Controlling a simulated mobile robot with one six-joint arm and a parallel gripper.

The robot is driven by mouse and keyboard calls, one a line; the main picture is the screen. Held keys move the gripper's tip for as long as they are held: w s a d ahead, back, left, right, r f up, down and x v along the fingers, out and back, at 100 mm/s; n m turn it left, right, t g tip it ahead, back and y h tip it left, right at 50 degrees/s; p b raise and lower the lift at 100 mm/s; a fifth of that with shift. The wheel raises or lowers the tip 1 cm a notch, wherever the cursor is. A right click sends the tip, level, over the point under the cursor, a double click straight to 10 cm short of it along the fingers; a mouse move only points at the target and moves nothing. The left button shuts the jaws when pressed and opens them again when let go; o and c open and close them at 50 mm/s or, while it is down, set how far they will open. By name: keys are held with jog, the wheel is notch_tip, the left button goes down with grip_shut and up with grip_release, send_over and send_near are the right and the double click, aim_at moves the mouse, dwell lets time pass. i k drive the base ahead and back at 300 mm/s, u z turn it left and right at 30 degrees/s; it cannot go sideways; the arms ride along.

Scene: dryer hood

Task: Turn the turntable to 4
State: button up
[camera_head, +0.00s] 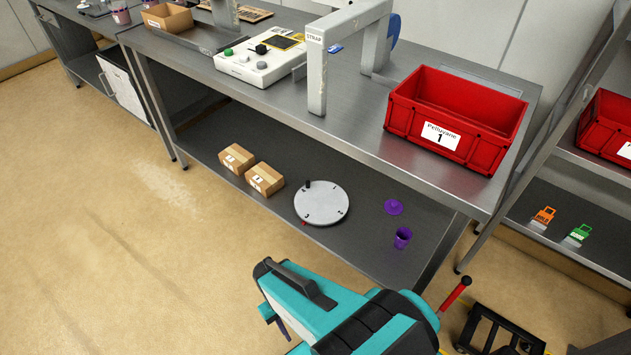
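The turntable (321,206) is a round, light grey disc lying flat on the lower shelf of the workbench. A short black upright knob (307,185) stands at its far left edge, and small dark marks lie around its face. A small red mark (304,222) shows at its near left edge. I cannot read any numbers on it. My teal and black arm reaches in from the bottom, with my gripper (285,308) in front of the shelf and apart from the turntable. Its fingers are not clear enough to tell open from shut.
Two cardboard boxes (250,170) sit left of the turntable. A purple cup (402,238) and purple lid (393,207) lie to its right. The bench top (350,132) overhangs the shelf, carrying a red crate (458,112). The floor at left is clear.

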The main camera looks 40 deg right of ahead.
aim_at(318, 202)
jog(key=u, duration=0.05)
jog(key=i, duration=1)
jog(key=z, duration=0.05)
